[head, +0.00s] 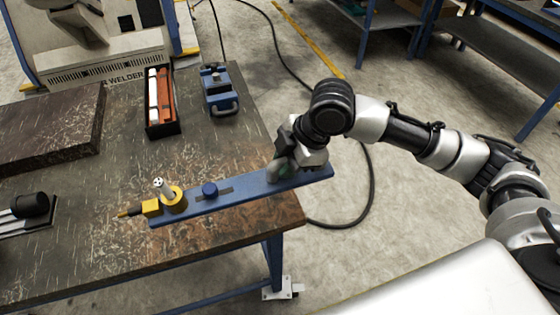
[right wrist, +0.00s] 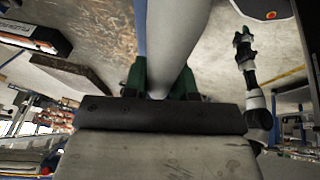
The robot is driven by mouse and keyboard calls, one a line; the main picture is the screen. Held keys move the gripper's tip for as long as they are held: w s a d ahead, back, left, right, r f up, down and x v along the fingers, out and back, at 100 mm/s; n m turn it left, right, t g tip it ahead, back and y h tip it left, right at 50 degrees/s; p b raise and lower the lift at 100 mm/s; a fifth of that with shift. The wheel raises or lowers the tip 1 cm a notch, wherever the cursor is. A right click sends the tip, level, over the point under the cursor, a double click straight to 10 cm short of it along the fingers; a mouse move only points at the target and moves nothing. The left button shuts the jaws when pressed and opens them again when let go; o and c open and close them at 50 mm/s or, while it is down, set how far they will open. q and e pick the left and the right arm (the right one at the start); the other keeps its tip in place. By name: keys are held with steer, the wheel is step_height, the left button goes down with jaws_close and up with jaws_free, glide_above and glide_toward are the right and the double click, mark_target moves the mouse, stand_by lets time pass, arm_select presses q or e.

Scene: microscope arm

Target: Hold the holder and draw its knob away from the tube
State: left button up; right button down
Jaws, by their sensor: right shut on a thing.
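The holder (head: 235,192) is a long blue bar lying along the front right of the table, its right end reaching past the table edge. At its left end a yellow ring (head: 174,201) surrounds the upright white tube (head: 161,188). The yellow knob (head: 151,208), with a thin pointed tip, sits left of the ring, close beside it. A blue round knob (head: 209,189) is on the bar's middle. My right gripper (head: 284,170) is shut on the bar near its right end. Its green pads (right wrist: 161,82) flank a pale surface. A distant dark arm end (right wrist: 243,45), perhaps my left, is too small to read.
A black tray (head: 163,127) with white and orange-red sticks and a blue clamp-like device (head: 220,92) stand behind the holder. A dark slab (head: 50,128) lies at the left. A dark rounded tool with silver rods (head: 28,206) lies left of the knob, with bare tabletop between.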

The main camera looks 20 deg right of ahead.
mark_target(262, 173)
steer(key=shift+w+a, duration=0.15)
steer(key=shift+w+a+f+b, duration=0.2)
steer(key=shift+w+a+f, duration=0.4)
steer(key=shift+a+f, duration=0.35)
steer(key=shift+w+a+f+b, duration=0.15)
steer(key=shift+w+a+f, duration=0.4)
steer(key=shift+a+f, duration=0.35)
arm_select(q)
steer(key=shift+f+b, duration=0.95)
steer(key=shift+f, duration=0.35)
arm_select(e)
steer(key=shift+w+a+f, duration=0.6)
steer(key=shift+a+f, duration=0.3)
steer(key=shift+f, duration=0.05)
steer(key=shift+w+a+f, duration=0.55)
steer(key=shift+a+f, duration=0.4)
steer(key=shift+w+a+f, duration=0.6)
steer(key=shift+a+f, duration=0.3)
steer(key=shift+f, duration=0.2)
steer(key=shift+f, duration=0.15)
